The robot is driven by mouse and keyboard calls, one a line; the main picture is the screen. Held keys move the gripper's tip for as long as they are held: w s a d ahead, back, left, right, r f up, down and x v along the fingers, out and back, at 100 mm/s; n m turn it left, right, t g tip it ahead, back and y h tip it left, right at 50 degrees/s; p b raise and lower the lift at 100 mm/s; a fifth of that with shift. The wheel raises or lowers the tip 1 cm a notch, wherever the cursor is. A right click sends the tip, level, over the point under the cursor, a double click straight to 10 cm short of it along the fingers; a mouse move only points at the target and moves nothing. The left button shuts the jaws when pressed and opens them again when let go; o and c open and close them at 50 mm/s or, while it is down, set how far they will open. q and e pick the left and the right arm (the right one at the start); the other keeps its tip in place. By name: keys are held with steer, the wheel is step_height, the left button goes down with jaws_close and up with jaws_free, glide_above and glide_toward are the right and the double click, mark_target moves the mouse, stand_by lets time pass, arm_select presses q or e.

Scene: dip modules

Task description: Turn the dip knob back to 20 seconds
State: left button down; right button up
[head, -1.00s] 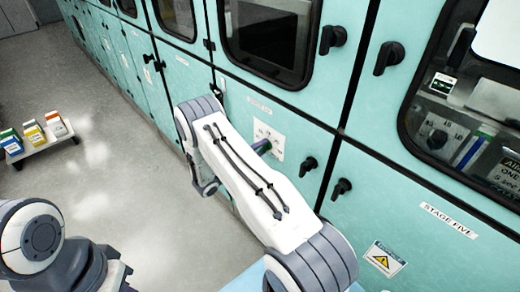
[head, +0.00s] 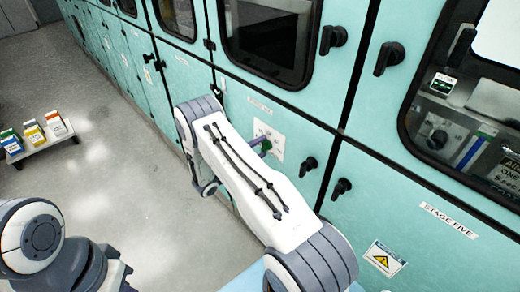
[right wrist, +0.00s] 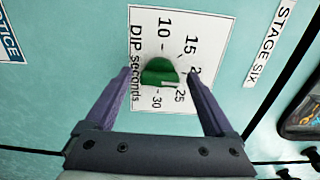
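The green dip knob (right wrist: 158,70) sits on a white dial plate (right wrist: 150,40) marked "DIP seconds" with 10, 15, 25 and 30; the mark between 15 and 25 is partly hidden by a finger. The knob's white line lies at its lower right, near the 25 side; its exact reading is unclear. My right gripper (right wrist: 161,76) is open, one purple finger on each side of the knob, with gaps showing. In the head view the knob (head: 266,144) shows just past my right forearm, on its plate (head: 276,148). My left gripper is out of view.
Teal cabinets (head: 300,110) run along the wall with black handles (head: 333,38). Two smaller black knobs (head: 309,164) sit right of the dial plate. A "STAGE SIX" label (right wrist: 271,43) is beside the dial. A low stand (head: 42,147) with coloured boxes is on the open floor at left.

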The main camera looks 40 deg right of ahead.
steer(key=shift+s+a, duration=0.1)
steer(key=a+b, duration=0.2)
steer(key=a, duration=0.8)
steer(key=shift+s+a, duration=0.15)
steer(key=shift+s, duration=0.25)
steer(key=s+a+r+m+y, duration=0.5)
steer(key=s+a+m+y, duration=0.1)
steer(key=s+a+m, duration=0.3)
steer(key=s+a+r+m+g+y, duration=0.1)
steer(key=s+a+r+m+y, duration=0.3)
steer(key=s+a+m, duration=0.5)
steer(key=s+a+r+m+y, duration=0.5)
steer(key=s+a+m+y, duration=0.4)
steer(key=m, duration=0.2)
steer(key=shift+a+r+m+g, duration=0.2)
steer(key=shift+r+m+g, duration=0.1)
steer(key=shift+r, duration=0.05)
